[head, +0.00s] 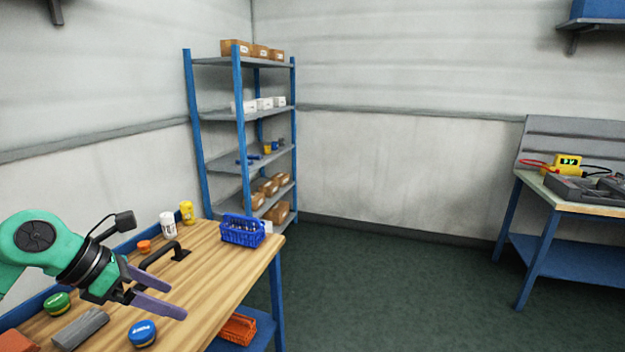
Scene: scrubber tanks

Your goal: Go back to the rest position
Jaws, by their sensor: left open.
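My left gripper (163,290) is at the lower left, over the wooden workbench (225,284). Its two purple fingers are apart, with nothing between them. My teal arm comes in from the left edge. A black handle-shaped piece (163,254) lies on the bench just behind the fingers. A blue-lidded round tin (142,333) is on the bench below the fingertips. My right gripper is not in the picture.
A blue basket (242,231), a white bottle (167,224) and a yellow bottle (186,212) stand towards the bench's back. A green-lidded tin (57,303) and a grey block (81,329) lie near my arm. A blue shelf rack (239,130) stands behind. Open floor (400,285) separates a second bench (575,203).

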